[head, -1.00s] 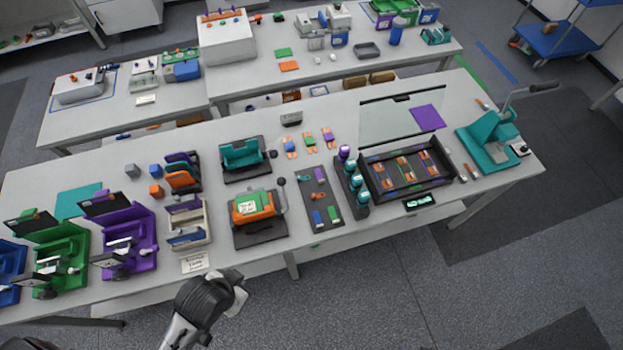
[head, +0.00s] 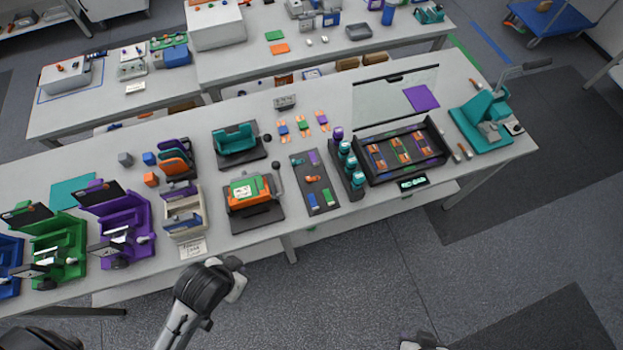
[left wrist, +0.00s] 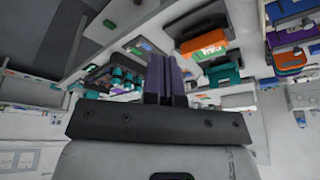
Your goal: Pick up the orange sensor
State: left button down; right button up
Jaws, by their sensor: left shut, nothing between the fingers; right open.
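A small orange piece (head: 312,179), which looks like the orange sensor, lies on a dark mat (head: 323,196) at the middle of the table. Teal, purple, blue and green pieces lie around it on that mat. My left gripper shows in the left wrist view (left wrist: 167,78) with its dark fingers shut and empty; the sensor cannot be made out there. My right gripper (head: 420,342) is open, mostly cut off at the bottom edge of the head view, in front of the table and well away from the sensor.
An orange and green device (head: 251,191) stands left of the mat. A dark rack of teal bottles (head: 357,180) stands close on its right, beside an open case with a raised clear lid (head: 395,97). The floor in front of the table is clear.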

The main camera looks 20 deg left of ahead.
pick_arm(q)
jog(key=c, duration=1.9)
grip_release()
jog(key=o, duration=1)
jog(key=shift+w, duration=0.1)
